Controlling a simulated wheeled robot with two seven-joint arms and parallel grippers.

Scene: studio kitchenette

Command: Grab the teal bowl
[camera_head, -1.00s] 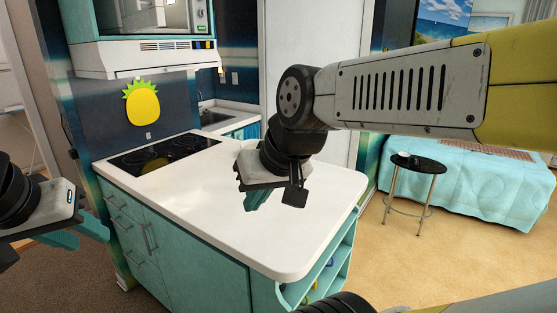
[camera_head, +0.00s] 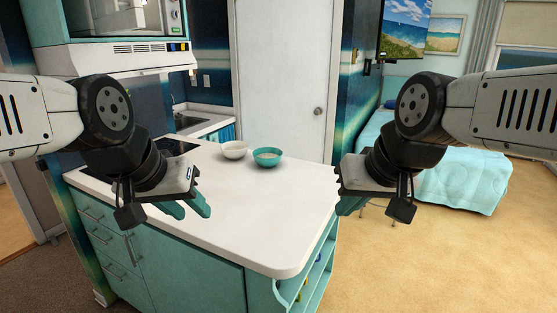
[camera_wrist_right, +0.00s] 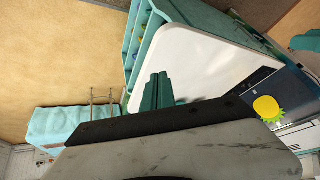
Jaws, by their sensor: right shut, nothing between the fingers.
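The teal bowl (camera_head: 268,157) stands upright on the white counter (camera_head: 250,215), near its far edge. A white bowl (camera_head: 234,150) is just left of it. My left gripper (camera_head: 188,207) is over the counter's near left part, nearer to me than the bowl. Its two teal fingers are apart with nothing seen between them. My right gripper (camera_head: 347,207) is at the counter's right edge, right of and nearer than the bowl. Its fingers are together and empty, as the right wrist view also shows (camera_wrist_right: 157,92). Neither bowl can be made out in that view.
A dark cooktop (camera_head: 160,147) lies at the counter's left, with a sink (camera_head: 187,121) behind. Open shelves (camera_head: 318,275) are under the counter's right end. A bed with a light blue cover (camera_head: 465,178) is at the right. The counter's middle is clear.

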